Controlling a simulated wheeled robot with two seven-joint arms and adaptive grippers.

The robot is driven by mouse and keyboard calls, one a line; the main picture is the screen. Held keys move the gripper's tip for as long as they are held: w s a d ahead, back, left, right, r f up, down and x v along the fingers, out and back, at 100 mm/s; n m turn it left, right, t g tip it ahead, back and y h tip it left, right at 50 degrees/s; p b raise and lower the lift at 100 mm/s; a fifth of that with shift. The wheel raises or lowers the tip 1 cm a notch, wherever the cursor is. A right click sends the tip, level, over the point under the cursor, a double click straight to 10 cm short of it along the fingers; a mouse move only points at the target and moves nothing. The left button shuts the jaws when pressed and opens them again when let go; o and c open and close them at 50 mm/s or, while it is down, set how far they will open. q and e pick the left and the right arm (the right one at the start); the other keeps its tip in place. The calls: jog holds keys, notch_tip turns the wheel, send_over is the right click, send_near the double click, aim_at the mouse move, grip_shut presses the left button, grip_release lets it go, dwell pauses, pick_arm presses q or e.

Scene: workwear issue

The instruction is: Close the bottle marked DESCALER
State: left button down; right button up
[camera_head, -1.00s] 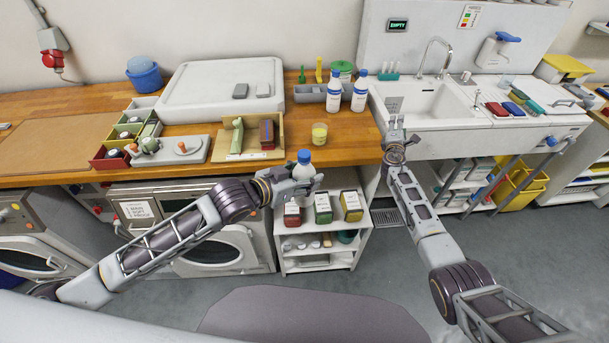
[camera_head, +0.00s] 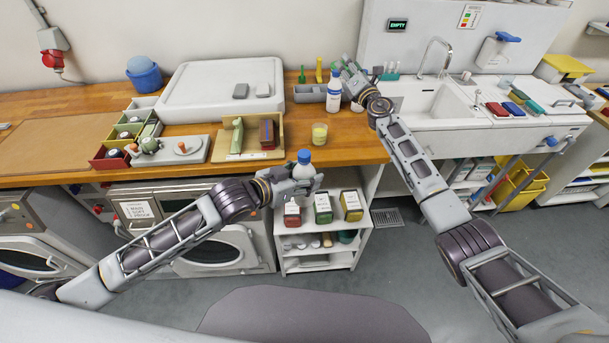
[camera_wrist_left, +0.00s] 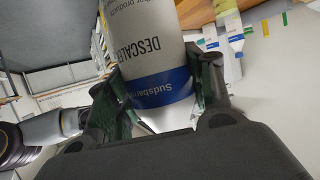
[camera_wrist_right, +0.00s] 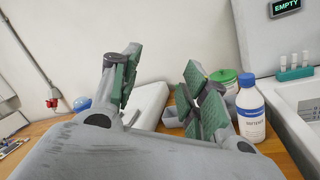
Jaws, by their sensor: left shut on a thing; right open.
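The bottle marked DESCALER shows close up in the left wrist view (camera_wrist_left: 150,55), with a white label and a blue band. In the head view the white bottle (camera_head: 302,172) has a blue top (camera_head: 304,156); I cannot tell how tightly it sits. My left gripper (camera_head: 296,186) is shut around this bottle and holds it upright in front of the bench edge, above the low shelf. My right gripper (camera_head: 347,68) is open and empty over the back of the bench; its spread fingers show in the right wrist view (camera_wrist_right: 158,78).
A blue-capped white bottle (camera_head: 334,92) stands by the grey trough (camera_head: 308,94); it is right of the right fingers in their wrist view (camera_wrist_right: 250,110). A yellow cup (camera_head: 319,134) stands near the bench's front. The sink (camera_head: 425,100) is to the right.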

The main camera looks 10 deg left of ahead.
jog(key=s+a+r+n+g+y, duration=0.4)
jog(key=s+a+r+n+g, duration=0.25)
jog(key=a+n, duration=0.3)
jog(key=s+a+r+n+g+y, duration=0.4)
jog(key=s+a+r+n+g, duration=0.25)
jog(key=a, duration=0.45)
jog(key=s+a+f+n+g+h, duration=0.15)
jog(key=s+a+n, duration=0.25)
jog(key=s+n, duration=0.4)
jog(key=s+f+n+g+h, duration=0.2)
jog(key=s+n+g+h, duration=0.15)
jog(key=s, duration=0.25)
jog(key=s+d+f+n+h, duration=0.2)
jog(key=s+d+n+h, duration=0.1)
jog(key=d, duration=0.1)
jog(key=s+d+f+n+h, duration=0.1)
jog(key=s+d+n+h, duration=0.2)
jog(key=d+h, duration=0.1)
jog(key=s+d+f+n+h, duration=0.2)
jog(key=s+d+n+h, duration=0.1)
jog(key=d, duration=0.1)
jog(key=shift+s+d+f+h, duration=0.15)
jog(key=shift+d+f+h, duration=0.15)
jog(key=shift+d, duration=0.05)
jog(key=shift+s+d+h, duration=0.1)
jog(key=shift+d+h, duration=0.2)
jog(key=shift+d, duration=0.3)
jog(key=shift+f, duration=0.1)
